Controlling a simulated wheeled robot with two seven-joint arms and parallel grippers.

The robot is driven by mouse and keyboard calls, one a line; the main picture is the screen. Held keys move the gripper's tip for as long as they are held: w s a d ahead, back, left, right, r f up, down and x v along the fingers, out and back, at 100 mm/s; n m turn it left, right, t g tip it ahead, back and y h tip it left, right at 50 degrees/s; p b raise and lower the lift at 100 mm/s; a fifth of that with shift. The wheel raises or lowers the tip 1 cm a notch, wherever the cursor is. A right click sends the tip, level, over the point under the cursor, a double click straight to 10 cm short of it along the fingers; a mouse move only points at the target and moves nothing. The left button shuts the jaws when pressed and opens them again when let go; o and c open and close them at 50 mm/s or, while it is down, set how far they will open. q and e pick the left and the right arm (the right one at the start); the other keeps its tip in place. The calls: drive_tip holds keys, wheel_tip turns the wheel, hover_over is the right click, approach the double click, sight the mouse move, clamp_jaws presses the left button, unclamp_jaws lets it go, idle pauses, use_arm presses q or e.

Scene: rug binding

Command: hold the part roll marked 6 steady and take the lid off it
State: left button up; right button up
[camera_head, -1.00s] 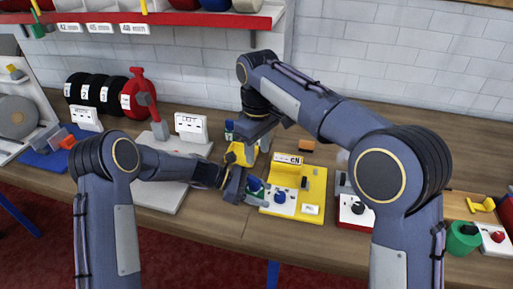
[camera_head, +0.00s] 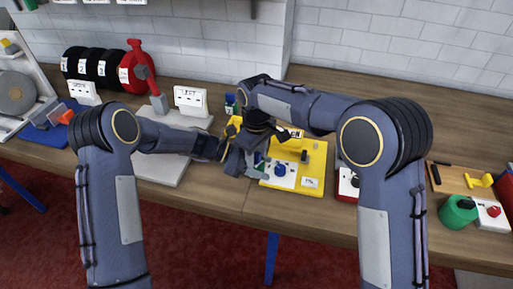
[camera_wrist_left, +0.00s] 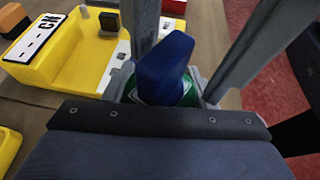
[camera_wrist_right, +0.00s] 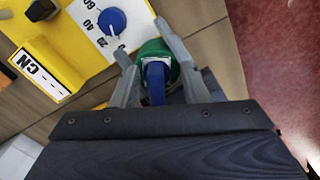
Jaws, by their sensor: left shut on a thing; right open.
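The part roll is green with a blue lid (camera_wrist_left: 165,65), seen in the left wrist view. In the right wrist view the roll (camera_wrist_right: 150,50) shows green, with a white label and blue on it. Its number cannot be read. My left gripper (camera_wrist_left: 163,90) is shut on the green roll, below the blue lid. My right gripper (camera_wrist_right: 146,50) is open, its fingers on either side of the roll and lid. Whether they touch cannot be told. In the head view the two grippers meet at the yellow tray's left edge and largely hide the roll.
The yellow tray (camera_head: 316,162) with a dial panel lies just right of the grippers. A grey plate (camera_head: 165,172) lies left under my left arm. A green cup (camera_head: 455,213) stands far right.

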clamp_jaws()
idle(0.5)
drive_tip(key=shift+r, duration=0.15)
drive_tip(key=shift+r, duration=1)
drive_tip(key=shift+r, duration=0.1)
